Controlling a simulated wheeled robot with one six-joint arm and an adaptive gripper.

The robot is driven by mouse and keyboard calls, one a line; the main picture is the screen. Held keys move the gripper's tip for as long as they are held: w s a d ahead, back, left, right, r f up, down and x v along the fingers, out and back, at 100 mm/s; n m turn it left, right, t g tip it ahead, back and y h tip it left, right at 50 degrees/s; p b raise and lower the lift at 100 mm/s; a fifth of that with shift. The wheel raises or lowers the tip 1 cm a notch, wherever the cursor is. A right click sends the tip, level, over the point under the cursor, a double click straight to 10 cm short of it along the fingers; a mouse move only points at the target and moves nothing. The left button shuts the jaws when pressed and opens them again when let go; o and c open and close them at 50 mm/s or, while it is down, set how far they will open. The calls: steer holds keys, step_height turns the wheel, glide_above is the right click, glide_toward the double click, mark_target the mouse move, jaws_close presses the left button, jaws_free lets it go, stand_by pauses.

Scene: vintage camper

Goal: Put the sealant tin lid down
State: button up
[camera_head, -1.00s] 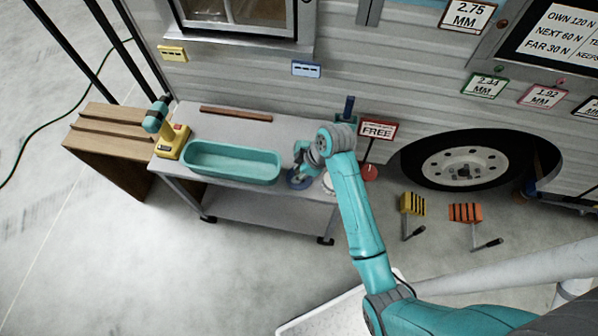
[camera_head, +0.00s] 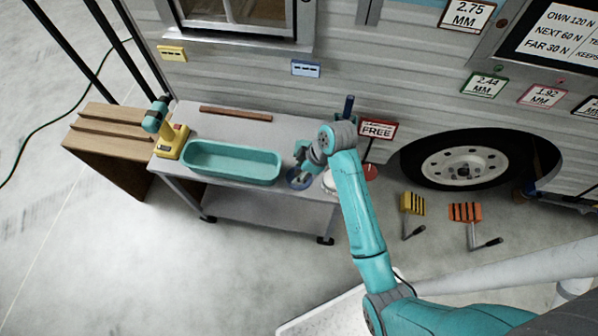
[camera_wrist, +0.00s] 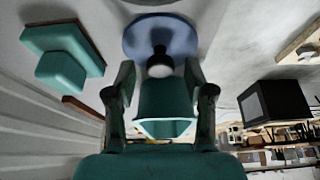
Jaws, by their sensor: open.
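The sealant tin lid, a blue disc (camera_head: 298,183) with a dark, pale-topped knob, is at the right end of the grey cart, right of the teal tray. In the wrist view the lid (camera_wrist: 180,40) shows its knob (camera_wrist: 160,62) pointing towards my gripper (camera_wrist: 160,74). My gripper is open, with one finger on each side of the knob and visible gaps between. In the head view my gripper (camera_head: 303,165) is just above the lid and partly hides it. A pale round item, perhaps the tin (camera_head: 329,183), stands right of the lid, partly hidden by my arm.
The teal tray (camera_head: 232,177) and a yellow-and-teal drill (camera_head: 172,141) occupy the cart top (camera_head: 225,128). A brown strip (camera_head: 236,114) lies at its back. The camper wall (camera_head: 340,85) is close behind. A red FREE sign (camera_head: 378,130) stands at right.

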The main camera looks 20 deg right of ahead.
steer(key=v, duration=1)
steer(key=shift+r, duration=0.35)
steer(key=s+a+f+m+t+h, duration=0.3)
steer(key=s+f+m+t, duration=0.5)
steer(key=s, duration=0.6)
steer(key=s+r+m+t, duration=0.2)
steer(key=s+r+t, duration=0.2)
steer(key=s+r, duration=1.1)
steer(key=s, duration=0.3)
steer(key=shift+s+a+r+m+h, duration=0.3)
steer(key=shift+s+r+m+h, duration=0.05)
steer(key=shift+m+h, duration=0.05)
